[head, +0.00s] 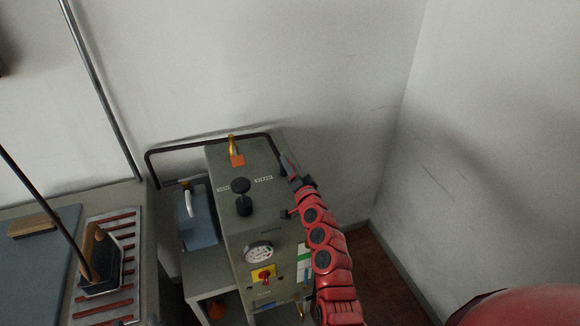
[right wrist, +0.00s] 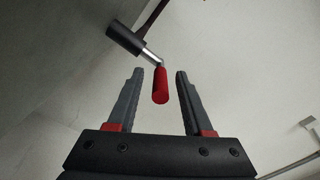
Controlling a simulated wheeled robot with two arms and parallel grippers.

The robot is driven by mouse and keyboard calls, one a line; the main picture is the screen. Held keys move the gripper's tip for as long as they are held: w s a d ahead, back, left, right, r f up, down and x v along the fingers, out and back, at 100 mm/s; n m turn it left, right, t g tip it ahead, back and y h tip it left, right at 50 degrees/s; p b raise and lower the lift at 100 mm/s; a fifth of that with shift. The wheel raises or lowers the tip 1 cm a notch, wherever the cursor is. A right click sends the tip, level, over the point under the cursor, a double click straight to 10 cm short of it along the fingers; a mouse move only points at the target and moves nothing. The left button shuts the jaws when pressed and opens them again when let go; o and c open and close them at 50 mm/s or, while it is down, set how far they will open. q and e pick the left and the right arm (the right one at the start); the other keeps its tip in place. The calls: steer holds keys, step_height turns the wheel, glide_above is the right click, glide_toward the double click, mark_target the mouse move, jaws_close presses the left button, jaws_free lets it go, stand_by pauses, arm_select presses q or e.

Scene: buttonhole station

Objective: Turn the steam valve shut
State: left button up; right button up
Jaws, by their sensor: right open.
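A grey-green steam unit (head: 222,233) stands against the back wall. A black knob (head: 240,186) rises from its top, between two white labels too small to read. A yellow lever (head: 232,147) with an orange tag is behind the knob. My right gripper (head: 287,163) is at the unit's right rear edge, to the right of the knob. In the right wrist view its fingers are open, with a red grip (right wrist: 160,86) on a metal stem showing between them. A dark cylinder (right wrist: 125,38) is at the stem's other end. I cannot tell which part in the head view this is. Contact is unclear.
A black rail (head: 205,143) curves around the unit's back. A gauge (head: 259,252) and a red switch (head: 265,277) are on its front. An iron (head: 101,258) sits on a slatted rest (head: 126,221) at left. Right of the unit, bare floor (head: 375,270) meets the wall.

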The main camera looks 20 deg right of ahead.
steer(key=shift+c, duration=0.3)
jaws_close()
stand_by(1.1)
